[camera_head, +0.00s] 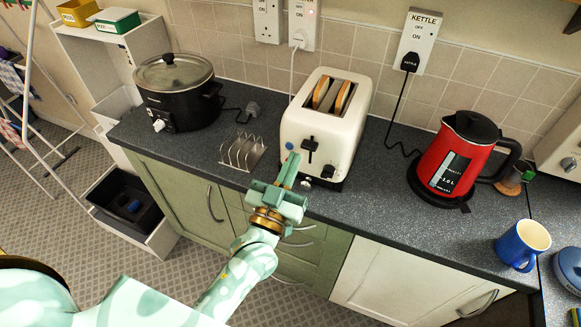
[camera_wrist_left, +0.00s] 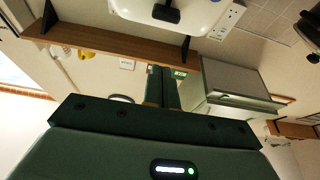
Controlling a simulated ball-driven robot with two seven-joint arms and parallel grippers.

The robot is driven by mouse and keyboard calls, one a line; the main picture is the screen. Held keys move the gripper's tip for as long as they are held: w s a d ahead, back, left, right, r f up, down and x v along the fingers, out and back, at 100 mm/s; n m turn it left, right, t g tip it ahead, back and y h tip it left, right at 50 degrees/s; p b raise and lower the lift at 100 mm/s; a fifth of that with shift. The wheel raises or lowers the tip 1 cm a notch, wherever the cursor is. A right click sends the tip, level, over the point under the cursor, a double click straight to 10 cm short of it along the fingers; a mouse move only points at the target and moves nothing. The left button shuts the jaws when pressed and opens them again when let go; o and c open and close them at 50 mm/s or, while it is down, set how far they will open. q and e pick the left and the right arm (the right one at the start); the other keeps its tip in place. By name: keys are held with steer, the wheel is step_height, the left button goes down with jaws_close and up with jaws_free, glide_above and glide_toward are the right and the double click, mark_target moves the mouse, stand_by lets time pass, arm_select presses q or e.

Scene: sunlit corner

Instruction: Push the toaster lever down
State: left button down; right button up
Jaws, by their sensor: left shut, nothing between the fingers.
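The cream toaster (camera_head: 340,110) stands on the worktop with two slices of bread (camera_head: 331,97) showing in its top slots. Its black lever (camera_head: 310,145) sits high on the front face, above a darker slot. My left gripper (camera_head: 290,170) is shut and empty, just in front of the toaster's front face, its tips below and left of the lever. I cannot tell whether the tips touch the toaster. In the left wrist view, the shut fingers (camera_wrist_left: 162,86) point toward a white body with a black part, likely the toaster (camera_wrist_left: 205,14) and lever (camera_wrist_left: 166,13). My right gripper is not in view.
A wire toast rack (camera_head: 242,152) and a black slow cooker (camera_head: 180,95) stand left of the toaster. A red kettle (camera_head: 455,150) and a blue mug (camera_head: 522,245) stand to the right. Worktop between toaster and kettle is clear apart from a cable.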

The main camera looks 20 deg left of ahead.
mark_target(305, 145)
arm_select(q)
steer(key=w, duration=0.7)
steer(key=shift+d+f+b, duration=0.15)
steer(key=shift+d+b, duration=0.1)
steer(key=shift+b, duration=0.15)
steer(key=shift+f, duration=0.65)
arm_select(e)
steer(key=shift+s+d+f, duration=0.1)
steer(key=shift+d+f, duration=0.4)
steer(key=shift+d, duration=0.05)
